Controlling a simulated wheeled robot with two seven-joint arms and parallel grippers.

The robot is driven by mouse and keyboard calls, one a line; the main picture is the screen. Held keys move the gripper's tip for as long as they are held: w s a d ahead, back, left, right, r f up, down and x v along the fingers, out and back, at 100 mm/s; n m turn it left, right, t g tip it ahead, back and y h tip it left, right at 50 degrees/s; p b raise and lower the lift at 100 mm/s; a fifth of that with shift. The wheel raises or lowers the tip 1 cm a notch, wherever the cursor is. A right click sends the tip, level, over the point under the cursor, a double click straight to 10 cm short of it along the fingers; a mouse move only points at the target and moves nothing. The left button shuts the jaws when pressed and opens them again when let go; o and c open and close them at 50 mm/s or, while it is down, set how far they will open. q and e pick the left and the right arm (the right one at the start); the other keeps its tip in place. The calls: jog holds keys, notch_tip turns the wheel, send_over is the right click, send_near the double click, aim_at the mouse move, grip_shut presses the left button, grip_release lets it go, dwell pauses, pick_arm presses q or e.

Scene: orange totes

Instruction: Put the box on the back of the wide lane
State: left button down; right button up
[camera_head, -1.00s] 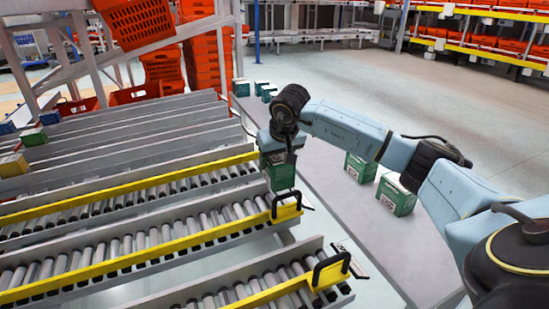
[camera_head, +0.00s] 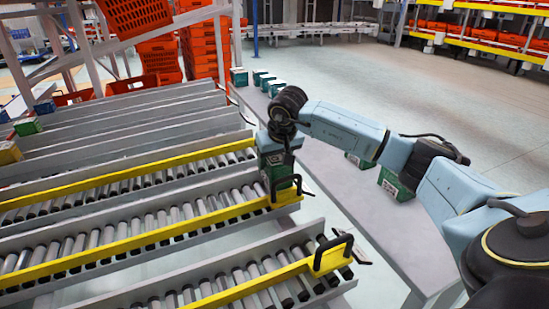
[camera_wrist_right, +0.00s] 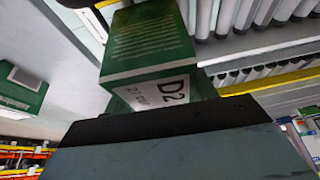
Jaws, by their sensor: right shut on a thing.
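My right gripper (camera_head: 278,146) is shut on a green box (camera_head: 276,172) with a white label. In the head view the box hangs upright below the gripper, over the end of a roller lane by a yellow rail and its black handle. In the right wrist view the held box (camera_wrist_right: 150,45) shows its green side and a label reading D2. The roller lanes (camera_head: 150,218) run to the left, divided by grey walls and yellow rails. I cannot tell whether the box touches the rollers. My left gripper is not in view.
A long grey table (camera_head: 345,205) lies right of the lane ends. Green boxes (camera_head: 397,183) stand on it, one partly behind my right arm, and several more stand at its far end (camera_head: 262,80). Orange totes (camera_head: 205,50) are stacked behind. Yellow rails (camera_head: 285,197) with black handles edge the lanes.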

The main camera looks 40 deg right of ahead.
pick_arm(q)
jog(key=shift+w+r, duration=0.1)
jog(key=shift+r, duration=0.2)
pick_arm(e)
jog(key=shift+s, duration=0.1)
jog(key=shift+f, duration=0.1)
dwell(0.3)
jog(key=o, duration=1.1)
jog(key=shift+o, duration=0.2)
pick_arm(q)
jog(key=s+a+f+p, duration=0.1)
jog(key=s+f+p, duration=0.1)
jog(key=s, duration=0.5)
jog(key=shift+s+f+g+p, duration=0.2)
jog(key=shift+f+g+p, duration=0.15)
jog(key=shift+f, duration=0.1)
pick_arm(e)
jog(key=v, duration=1.3)
jog(key=shift+r, duration=0.2)
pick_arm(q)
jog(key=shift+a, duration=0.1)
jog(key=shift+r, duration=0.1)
pick_arm(e)
jog(key=shift+r, duration=0.1)
